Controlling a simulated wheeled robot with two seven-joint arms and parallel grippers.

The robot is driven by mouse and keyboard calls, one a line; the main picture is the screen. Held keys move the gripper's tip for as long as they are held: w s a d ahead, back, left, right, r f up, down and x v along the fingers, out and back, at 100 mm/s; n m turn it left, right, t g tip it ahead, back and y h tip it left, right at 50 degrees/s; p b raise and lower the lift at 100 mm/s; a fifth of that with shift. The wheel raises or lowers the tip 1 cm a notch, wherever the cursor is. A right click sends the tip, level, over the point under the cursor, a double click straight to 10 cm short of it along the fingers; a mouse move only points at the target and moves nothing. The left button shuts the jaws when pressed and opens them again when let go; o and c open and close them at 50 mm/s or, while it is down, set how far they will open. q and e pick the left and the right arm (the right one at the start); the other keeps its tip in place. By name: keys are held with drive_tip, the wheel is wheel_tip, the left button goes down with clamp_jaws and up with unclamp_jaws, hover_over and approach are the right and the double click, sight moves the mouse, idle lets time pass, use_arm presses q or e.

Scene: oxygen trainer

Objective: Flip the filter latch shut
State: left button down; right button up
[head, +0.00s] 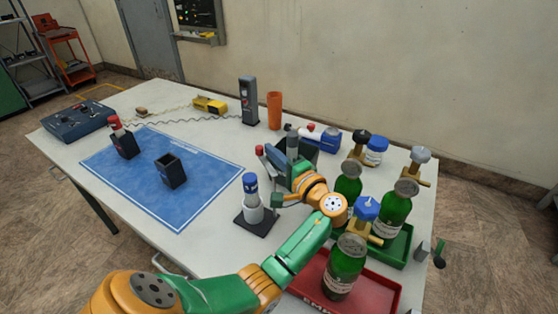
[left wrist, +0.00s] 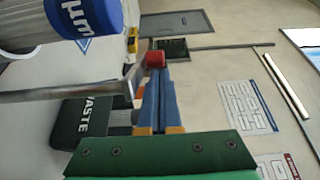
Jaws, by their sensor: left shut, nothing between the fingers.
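The filter (head: 252,207), a pale cylinder with a blue cap, stands upright on a dark base in the middle of the table. Its blue cap also fills the top left of the left wrist view (left wrist: 85,17). A grey metal bar (left wrist: 70,95) runs beneath the cap there towards a red knob (left wrist: 155,60); this looks like the latch. The red knob (head: 259,150) also shows in the head view, raised behind the filter. My left gripper (head: 268,156) is shut and empty, its blue fingertips (left wrist: 154,74) close to the knob; contact is unclear. My right gripper is out of view.
A dark waste bin (left wrist: 85,120) is close beside my left gripper. Several green bottles (head: 345,265) stand at right, some in a red tray (head: 385,290) and a green tray (head: 398,250). A blue mat (head: 205,190) with dark holders lies at left. An orange cup (head: 274,110) stands behind.

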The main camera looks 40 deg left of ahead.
use_arm(q)
drive_tip(key=shift+s+a+f+n+g+b, duration=0.15)
drive_tip(key=shift+s+a+n+g+b, duration=0.5)
drive_tip(key=shift+b, duration=0.35)
drive_tip(key=shift+s+n+g+y+b, duration=0.25)
drive_tip(key=shift+g+y+b, duration=0.05)
drive_tip(key=shift+g, duration=0.45)
idle(0.4)
